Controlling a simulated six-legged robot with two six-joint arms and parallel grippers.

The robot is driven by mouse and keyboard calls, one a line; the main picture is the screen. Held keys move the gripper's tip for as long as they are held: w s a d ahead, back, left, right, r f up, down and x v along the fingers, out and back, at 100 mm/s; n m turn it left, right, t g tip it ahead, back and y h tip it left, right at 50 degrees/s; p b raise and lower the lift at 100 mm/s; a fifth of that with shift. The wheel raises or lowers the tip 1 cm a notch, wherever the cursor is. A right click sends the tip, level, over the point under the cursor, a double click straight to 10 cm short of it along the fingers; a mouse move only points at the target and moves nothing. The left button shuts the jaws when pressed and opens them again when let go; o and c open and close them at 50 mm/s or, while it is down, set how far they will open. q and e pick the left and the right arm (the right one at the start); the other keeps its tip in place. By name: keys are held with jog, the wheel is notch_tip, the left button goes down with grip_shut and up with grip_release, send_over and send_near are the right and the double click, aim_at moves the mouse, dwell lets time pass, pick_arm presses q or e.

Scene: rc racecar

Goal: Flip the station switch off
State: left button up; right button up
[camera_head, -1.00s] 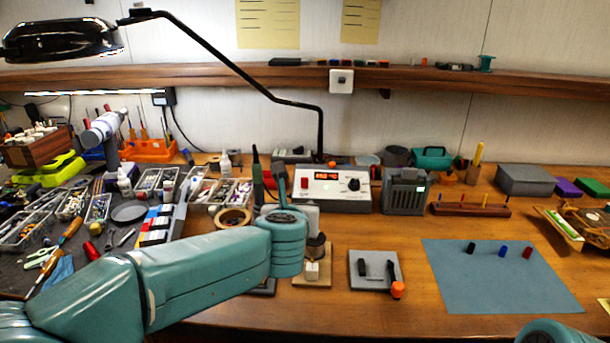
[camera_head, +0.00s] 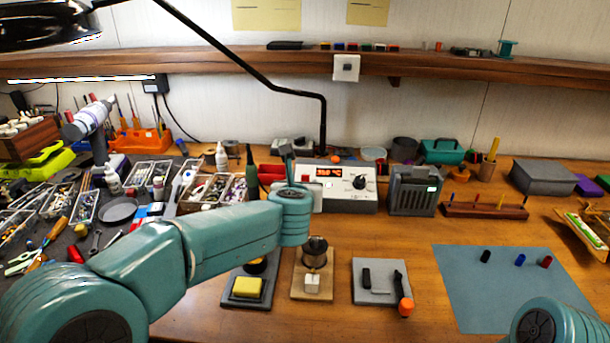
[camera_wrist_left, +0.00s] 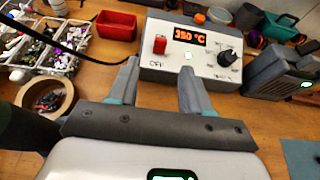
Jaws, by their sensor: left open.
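The soldering station (camera_head: 345,201) is a light box at the back middle of the bench. Its lit display (camera_wrist_left: 189,37) reads 350 °C. In the left wrist view the red station switch (camera_wrist_left: 160,44) sits left of the display, above an "OFF" label. A black knob (camera_wrist_left: 229,57) is at the right of the panel. My left gripper (camera_wrist_left: 159,68) is open and empty, pointing at the panel. The switch lies just beyond the fingertips, between them in the picture; no contact shows. In the head view my left wrist hides the gripper's lower part. My right gripper is out of view.
A grey fan-like box (camera_head: 414,191) stands right of the station. A red bin (camera_wrist_left: 115,25) and a tape roll (camera_wrist_left: 45,97) are at left. In front are a yellow sponge holder (camera_head: 247,288), a wooden stand (camera_head: 312,285) and a grey plate (camera_head: 380,283). A lamp arm rises behind.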

aim_at(305, 177)
pick_arm(q)
jog(key=p+x, duration=0.3)
jog(key=x, duration=0.6)
jog(key=shift+w+f, duration=0.1)
jog(key=shift+w, duration=0.3)
jog(key=shift+w+f, duration=0.25)
jog(key=shift+w, duration=0.1)
grip_shut()
